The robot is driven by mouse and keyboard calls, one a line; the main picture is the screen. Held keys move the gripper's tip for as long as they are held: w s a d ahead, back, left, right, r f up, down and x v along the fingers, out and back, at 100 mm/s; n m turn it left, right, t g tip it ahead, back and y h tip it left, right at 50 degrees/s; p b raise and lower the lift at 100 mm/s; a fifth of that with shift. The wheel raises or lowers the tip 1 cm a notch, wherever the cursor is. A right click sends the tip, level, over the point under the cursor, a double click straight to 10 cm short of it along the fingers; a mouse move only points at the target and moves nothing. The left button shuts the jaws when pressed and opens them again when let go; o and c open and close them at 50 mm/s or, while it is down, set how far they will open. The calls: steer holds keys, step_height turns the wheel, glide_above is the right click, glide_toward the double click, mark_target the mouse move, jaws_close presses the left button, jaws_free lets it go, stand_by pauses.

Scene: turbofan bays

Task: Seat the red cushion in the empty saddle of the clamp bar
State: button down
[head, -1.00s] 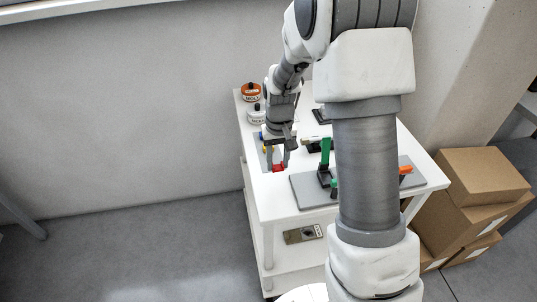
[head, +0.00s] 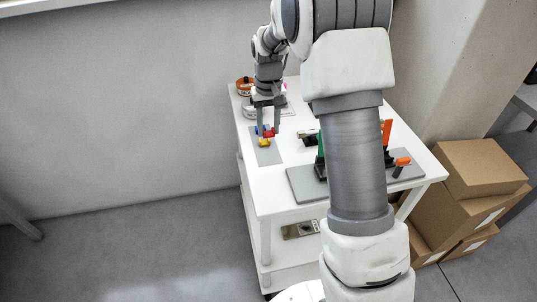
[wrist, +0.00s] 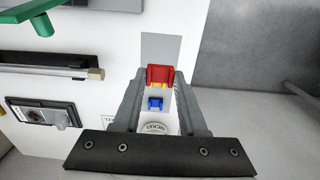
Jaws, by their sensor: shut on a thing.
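My gripper (head: 268,131) points down over the left part of the white table. It is shut on the red cushion (head: 269,133), which also shows between the fingertips in the wrist view (wrist: 160,73). The cushion appears held above the grey mat (head: 268,156). A yellow piece (head: 264,142) and a blue piece (head: 258,129) are on the mat near it. A grey plate (head: 306,194) to the right carries black fixtures with a green handle (head: 320,145) and orange handles (head: 387,132). My arm hides much of that plate; I cannot make out the empty saddle.
An orange-lidded tin (head: 244,86) and a white tin (head: 249,111) stand at the table's back left. The wrist view shows a metal rod (wrist: 50,72) and a black box (wrist: 42,113) on the table. Cardboard boxes (head: 480,170) stand right of the table.

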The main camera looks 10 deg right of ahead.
mark_target(268, 157)
step_height(268, 157, down, 9)
steer(key=shift+r, duration=0.2)
stand_by(0.3)
steer(key=shift+f+b, duration=0.2)
steer(key=shift+b, duration=0.2)
steer(key=shift+c, duration=2.3)
jaws_free()
